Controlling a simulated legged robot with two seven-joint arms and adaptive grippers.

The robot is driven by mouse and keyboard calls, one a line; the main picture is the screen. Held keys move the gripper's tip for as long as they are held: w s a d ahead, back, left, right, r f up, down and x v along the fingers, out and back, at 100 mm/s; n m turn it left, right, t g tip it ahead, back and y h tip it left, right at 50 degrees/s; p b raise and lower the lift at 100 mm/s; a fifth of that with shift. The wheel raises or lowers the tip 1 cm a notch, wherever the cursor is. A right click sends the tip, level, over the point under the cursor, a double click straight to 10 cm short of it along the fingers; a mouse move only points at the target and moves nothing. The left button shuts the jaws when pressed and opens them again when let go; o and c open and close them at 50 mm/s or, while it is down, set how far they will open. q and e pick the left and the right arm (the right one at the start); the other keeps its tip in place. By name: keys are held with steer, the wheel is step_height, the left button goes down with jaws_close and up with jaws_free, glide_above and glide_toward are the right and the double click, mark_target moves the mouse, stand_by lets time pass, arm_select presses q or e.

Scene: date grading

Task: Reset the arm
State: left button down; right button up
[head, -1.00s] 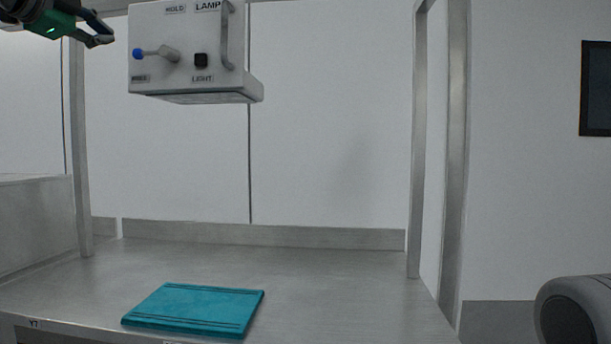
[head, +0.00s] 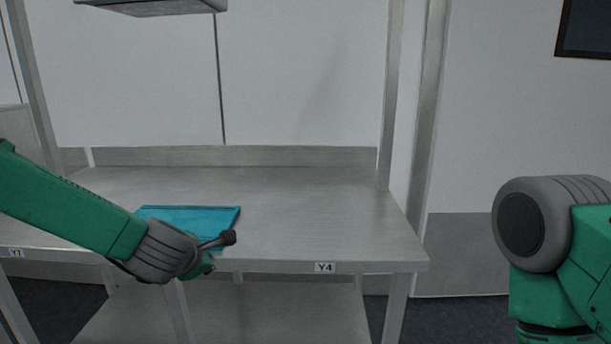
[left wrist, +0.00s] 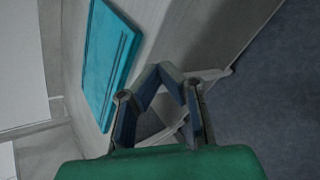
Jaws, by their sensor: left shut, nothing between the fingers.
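My left arm (head: 75,215) comes in from the left, low across the front of the steel table (head: 310,215). In the left wrist view my left gripper (left wrist: 160,68) is shut and empty, its fingertips meeting in front of the table's edge. In the head view the gripper itself is mostly hidden behind my wrist. My right arm (head: 560,255) shows at the right edge; its gripper is out of the picture.
A teal board (head: 190,215) lies on the table, partly behind my left arm; it also shows in the left wrist view (left wrist: 108,60). The lamp box's underside (head: 150,8) hangs above. Steel posts (head: 385,110) rise at the sides. The table's right part is bare.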

arm_select(q)
steer(key=s+a+f+m+g, duration=0.2)
steer(key=s+f+m+g, duration=0.2)
steer(key=s+f+m, duration=1.2)
steer(key=s+a+f+m+g, duration=0.1)
steer(key=s+a+f+m, duration=0.1)
steer(key=s, duration=0.6)
steer(key=s+a+f+m+g, duration=0.2)
steer(key=s+f+m, duration=0.2)
steer(key=s, duration=0.5)
steer(key=s+a+f+m+g, duration=0.1)
steer(key=s+f+m+g, duration=0.1)
steer(key=s, duration=0.6)
step_height(320, 180, down, 3)
steer(key=shift+s+a+r+m, duration=0.15)
steer(key=shift+s+a+m, duration=0.25)
steer(key=shift+m, duration=0.5)
arm_select(e)
steer(key=shift+a, duration=0.15)
arm_select(q)
steer(key=shift+a, duration=0.1)
arm_select(e)
steer(key=shift+s+a+r, duration=0.1)
arm_select(q)
steer(key=shift+w, duration=0.15)
